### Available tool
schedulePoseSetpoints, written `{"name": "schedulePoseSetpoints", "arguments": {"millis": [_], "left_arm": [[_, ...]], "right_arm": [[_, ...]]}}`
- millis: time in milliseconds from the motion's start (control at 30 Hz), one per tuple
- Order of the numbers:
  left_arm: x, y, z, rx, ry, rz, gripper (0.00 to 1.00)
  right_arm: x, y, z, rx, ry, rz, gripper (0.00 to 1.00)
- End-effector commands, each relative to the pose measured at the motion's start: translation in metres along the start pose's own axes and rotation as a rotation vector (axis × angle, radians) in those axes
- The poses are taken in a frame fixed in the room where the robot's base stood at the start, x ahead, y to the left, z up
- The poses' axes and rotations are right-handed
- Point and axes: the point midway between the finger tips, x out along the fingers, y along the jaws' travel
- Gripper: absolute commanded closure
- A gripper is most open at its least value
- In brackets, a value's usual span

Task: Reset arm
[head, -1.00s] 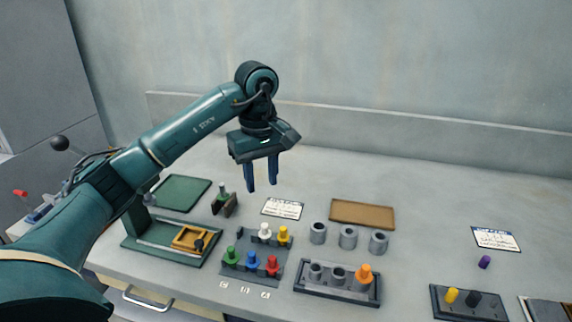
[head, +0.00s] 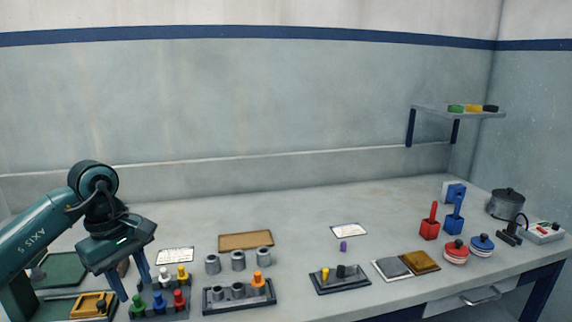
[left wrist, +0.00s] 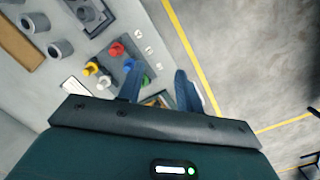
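My left gripper (head: 131,278) hangs at the left of the head view, fingers pointing down, above the bench beside the rack of coloured pegs. Its two blue fingers are apart with nothing between them. In the left wrist view the fingers (left wrist: 158,86) also show spread and empty, with the rack of pegs (left wrist: 118,68) beyond them. In the head view this dark peg rack (head: 172,312) holds white, yellow, green, blue and red pegs. My right gripper is in neither view.
A rack (head: 240,299) with grey cylinders and an orange peg stands right of the peg rack. Loose grey cylinders (head: 212,265) and a brown tray (head: 246,241) lie behind it. Farther right are a small peg rack (head: 340,284), red and blue holders, and a pot (head: 507,204). The middle back bench is clear.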

Motion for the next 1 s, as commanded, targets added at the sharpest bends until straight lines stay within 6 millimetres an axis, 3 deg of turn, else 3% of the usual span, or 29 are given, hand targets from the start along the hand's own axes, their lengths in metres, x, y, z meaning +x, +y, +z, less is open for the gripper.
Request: {"name": "schedulePoseSetpoints", "arguments": {"millis": [33, 167, 233, 333, 433, 500, 567, 667, 767, 800, 900, 1000], "left_arm": [[0.019, 0.007, 0.021, -0.002, -0.081, 0.022, 0.65], [0.052, 0.025, 0.080, -0.057, -0.329, 0.102, 0.65], [0.067, 0.032, 0.120, -0.120, -0.510, 0.138, 0.65], [0.075, 0.041, 0.185, -0.288, -0.852, 0.167, 0.65], [0.065, 0.049, 0.235, -0.545, -1.236, 0.145, 0.65], [0.053, 0.054, 0.252, -0.768, -1.500, 0.091, 0.65], [0.046, 0.058, 0.255, -0.982, -1.715, 0.021, 0.65], [0.047, 0.061, 0.239, -1.380, -2.047, -0.146, 0.65], [0.073, 0.053, 0.208, -1.826, -2.329, -0.373, 0.65], [0.089, 0.045, 0.195, 1.956, 2.353, 0.465, 0.65], [0.147, 0.012, 0.170, 1.756, 1.818, 0.550, 0.65], [0.200, -0.030, 0.164, 1.558, 1.407, 0.577, 0.65]], "right_arm": [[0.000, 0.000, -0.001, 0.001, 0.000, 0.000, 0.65], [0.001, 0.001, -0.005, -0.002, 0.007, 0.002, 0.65], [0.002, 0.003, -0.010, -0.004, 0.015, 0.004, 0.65], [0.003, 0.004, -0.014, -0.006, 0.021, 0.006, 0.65], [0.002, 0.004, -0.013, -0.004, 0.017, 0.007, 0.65], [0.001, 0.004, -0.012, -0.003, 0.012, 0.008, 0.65], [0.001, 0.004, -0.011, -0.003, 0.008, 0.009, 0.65], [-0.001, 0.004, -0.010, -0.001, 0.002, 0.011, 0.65], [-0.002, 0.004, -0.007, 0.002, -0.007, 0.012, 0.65], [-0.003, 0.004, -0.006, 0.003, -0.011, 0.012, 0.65], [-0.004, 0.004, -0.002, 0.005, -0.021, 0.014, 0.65], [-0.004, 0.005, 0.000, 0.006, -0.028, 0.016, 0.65]]}}
